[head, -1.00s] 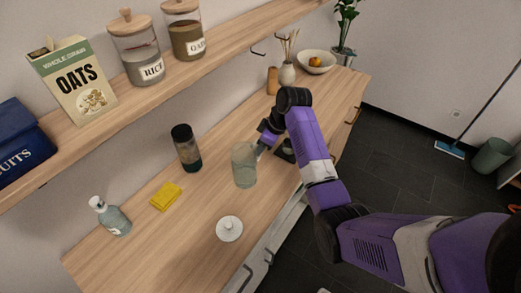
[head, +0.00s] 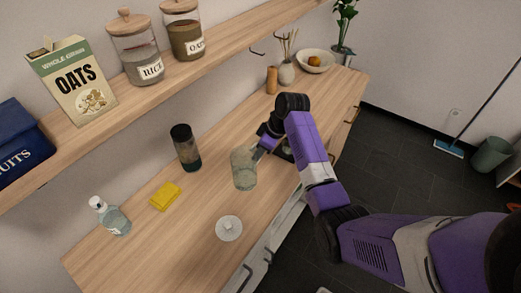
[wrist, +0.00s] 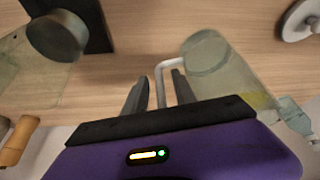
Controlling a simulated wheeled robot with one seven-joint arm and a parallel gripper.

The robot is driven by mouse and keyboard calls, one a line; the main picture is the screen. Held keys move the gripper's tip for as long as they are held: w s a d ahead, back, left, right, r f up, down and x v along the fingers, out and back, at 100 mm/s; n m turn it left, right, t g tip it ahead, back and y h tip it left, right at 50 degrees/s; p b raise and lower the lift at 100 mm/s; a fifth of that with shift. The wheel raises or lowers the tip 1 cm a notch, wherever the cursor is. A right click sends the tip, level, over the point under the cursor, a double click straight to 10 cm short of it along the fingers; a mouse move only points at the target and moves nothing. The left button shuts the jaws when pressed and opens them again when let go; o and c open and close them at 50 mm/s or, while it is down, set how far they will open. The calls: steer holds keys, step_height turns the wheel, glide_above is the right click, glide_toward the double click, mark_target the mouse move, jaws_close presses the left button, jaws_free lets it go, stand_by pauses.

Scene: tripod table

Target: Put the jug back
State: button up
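The jug (head: 244,170) is clear, greenish glass and stands on the wooden counter. In the wrist view the jug (wrist: 212,60) is right of centre, with its pale handle (wrist: 162,82) reaching between my fingers. My gripper (wrist: 160,95) is open around the handle, with a visible gap on each side of it. In the head view my gripper (head: 260,148) is at the jug's far right side, partly hidden by my arm. A round white lid with a knob (head: 229,229) lies on the counter in front of the jug.
A dark square base (wrist: 95,22) with a clear, grey-ended vessel (wrist: 57,37) is close beside my gripper. A dark-topped bottle (head: 186,148), yellow sponge (head: 165,196) and soap bottle (head: 111,216) stand to the left. The shelf (head: 215,66) overhangs the back. Counter around the lid is clear.

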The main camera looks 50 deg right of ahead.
steer(key=shift+r, duration=0.25)
steer(key=b+v, duration=0.2)
steer(key=v, duration=1)
steer(key=shift+w, duration=0.1)
steer(key=w+d+r+m+t+h, duration=0.4)
steer(key=w+d+r, duration=0.1)
steer(key=w+d, duration=0.1)
steer(key=s+a+f+m+t+h+b, duration=0.15)
steer(key=s+a+t, duration=0.25)
steer(key=s+a, duration=0.5)
steer(key=s+a+f+m+t+h+b, duration=0.15)
steer(key=s+a+t, duration=0.25)
steer(key=a, duration=0.8)
steer(key=s+a+f+n+y+b, duration=0.1)
steer(key=s+a+f+n+y, duration=0.1)
steer(key=s+a, duration=0.5)
steer(key=s+a+f+n+g+y+b, duration=0.1)
steer(key=s+a+f+n+y, duration=0.1)
steer(key=s+a, duration=0.6)
steer(key=s+y, duration=0.1)
steer(key=s, duration=0.6)
steer(key=shift+a+g+y, duration=0.2)
steer(key=shift+g+y, duration=0.1)
steer(key=shift+y, duration=0.1)
